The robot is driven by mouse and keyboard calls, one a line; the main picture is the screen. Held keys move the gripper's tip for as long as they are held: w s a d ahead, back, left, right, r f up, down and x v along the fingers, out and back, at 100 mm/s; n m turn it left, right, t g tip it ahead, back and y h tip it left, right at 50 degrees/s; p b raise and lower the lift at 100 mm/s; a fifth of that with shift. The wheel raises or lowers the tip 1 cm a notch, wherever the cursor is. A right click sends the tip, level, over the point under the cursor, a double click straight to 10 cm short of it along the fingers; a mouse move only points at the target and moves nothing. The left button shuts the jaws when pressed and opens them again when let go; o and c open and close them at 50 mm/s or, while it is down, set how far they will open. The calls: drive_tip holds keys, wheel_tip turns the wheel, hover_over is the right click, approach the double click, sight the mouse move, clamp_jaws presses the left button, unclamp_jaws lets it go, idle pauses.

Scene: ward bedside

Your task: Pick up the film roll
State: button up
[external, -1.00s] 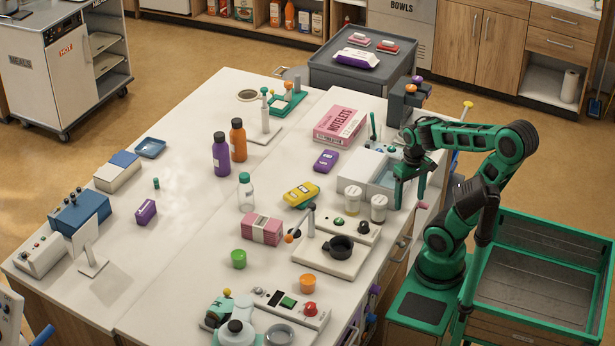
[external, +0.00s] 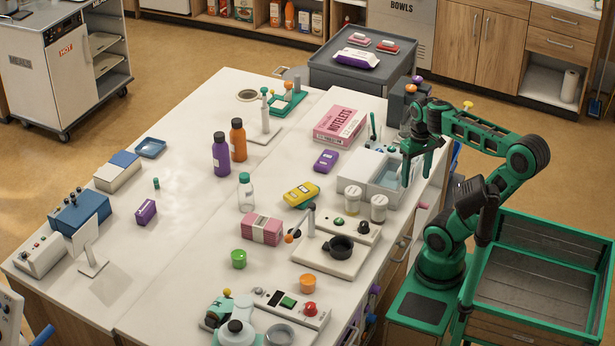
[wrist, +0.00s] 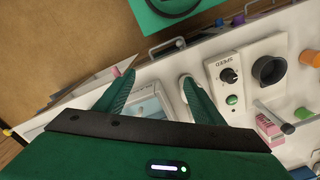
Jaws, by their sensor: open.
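No thing in view is plainly a film roll. A small dark green cylinder (external: 156,183) stands on the left half of the table. My gripper (external: 416,174) is open and empty above the table's right edge, beside the white basin unit (external: 355,172), far from both. In the wrist view my two green fingers (wrist: 157,78) are spread, with the basin unit partly visible between them. Neither the ring nor the cylinder shows there.
Near my gripper stand two white-lidded jars (external: 353,200), a pink box (external: 341,125) and a dark cup on a white base (external: 341,246). Purple (external: 221,153) and orange bottles (external: 238,139) stand mid-table. The left-centre tabletop has free room.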

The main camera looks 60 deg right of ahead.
wheel_tip(320, 180, up, 9)
drive_tip(key=w+a+f+n+h, duration=0.15)
drive_tip(key=w+n, duration=0.35)
drive_tip(key=w, duration=0.8)
drive_tip(key=w+a+f+n+t+y, duration=0.35)
drive_tip(key=w+a+n, duration=0.55)
drive_tip(key=w+a, duration=1)
drive_tip(key=w+a+f+n+y, duration=0.1)
drive_tip(key=w+a+n+y, duration=0.15)
drive_tip(key=a, duration=0.55)
drive_tip(key=w+a+f+n+y, duration=0.1)
drive_tip(key=w+a+n+y, duration=0.2)
drive_tip(key=a, duration=0.5)
drive_tip(key=s+a+r+n+g+y, duration=0.1)
drive_tip(key=a+r+n+g+y, duration=0.15)
drive_tip(key=a, duration=0.75)
drive_tip(key=a+r+n+g+y, duration=0.1)
drive_tip(key=a+r+n+y, duration=0.15)
drive_tip(key=a, duration=0.65)
approach(221, 299)
drive_tip(key=shift+y, duration=0.45)
drive_tip(key=x, duration=0.5)
drive_tip(key=f+x, duration=0.1)
drive_tip(key=x, duration=0.4)
drive_tip(key=shift+f, duration=0.2)
drive_tip(key=c, duration=1.2)
